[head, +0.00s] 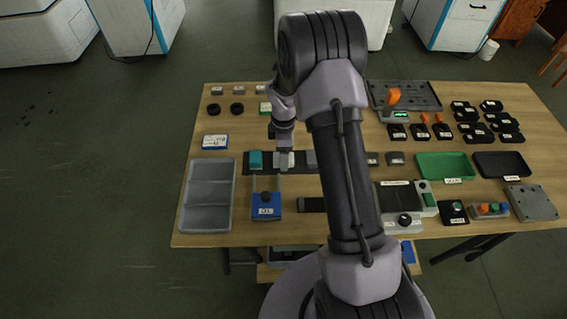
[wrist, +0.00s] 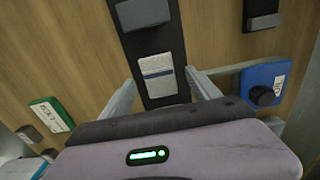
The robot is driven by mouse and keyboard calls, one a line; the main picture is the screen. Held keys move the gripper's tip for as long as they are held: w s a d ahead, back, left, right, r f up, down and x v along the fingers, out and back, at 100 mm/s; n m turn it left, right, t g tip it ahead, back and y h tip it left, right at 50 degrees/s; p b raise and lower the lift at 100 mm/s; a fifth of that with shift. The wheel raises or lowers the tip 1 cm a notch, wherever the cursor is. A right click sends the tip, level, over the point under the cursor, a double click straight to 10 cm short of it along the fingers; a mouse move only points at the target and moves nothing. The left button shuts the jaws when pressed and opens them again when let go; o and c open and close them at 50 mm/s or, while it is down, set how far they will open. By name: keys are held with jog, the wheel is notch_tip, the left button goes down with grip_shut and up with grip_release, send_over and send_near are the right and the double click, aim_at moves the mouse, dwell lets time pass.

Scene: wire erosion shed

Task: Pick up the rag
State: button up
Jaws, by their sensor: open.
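The rag looks like a small folded pale grey-white cloth with a blue stripe (wrist: 157,77), lying on a dark strip on the wooden table. In the wrist view it sits between the two fingers of my gripper (wrist: 161,80), which is open. I see no clear contact between the fingers and the rag. In the head view my gripper (head: 284,152) points down over the dark strip, and a pale patch of the rag (head: 290,160) shows beside the fingers. My arm hides part of the strip to the right.
A teal block (head: 255,160) stands on the strip left of my gripper. A blue oil box (head: 266,212) with a dark knob stands in front, beside a grey tray (head: 184,195). A green labelled box (wrist: 48,115) lies to the left in the wrist view.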

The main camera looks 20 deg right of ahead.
jog(key=shift+f, duration=0.75)
jog(key=shift+r, duration=0.15)
jog(key=shift+c, duration=0.2)
grip_shut()
jog(key=shift+s+r+p, duration=0.2)
jog(key=shift+r+p, duration=1)
jog(key=shift+r, duration=0.85)
jog(key=s, duration=0.5)
jog(key=s+a+p, duration=0.1)
jog(key=s, duration=0.4)
jog(key=s+a+r+p, duration=0.1)
jog(key=s, duration=0.4)
jog(key=shift+s, duration=0.2)
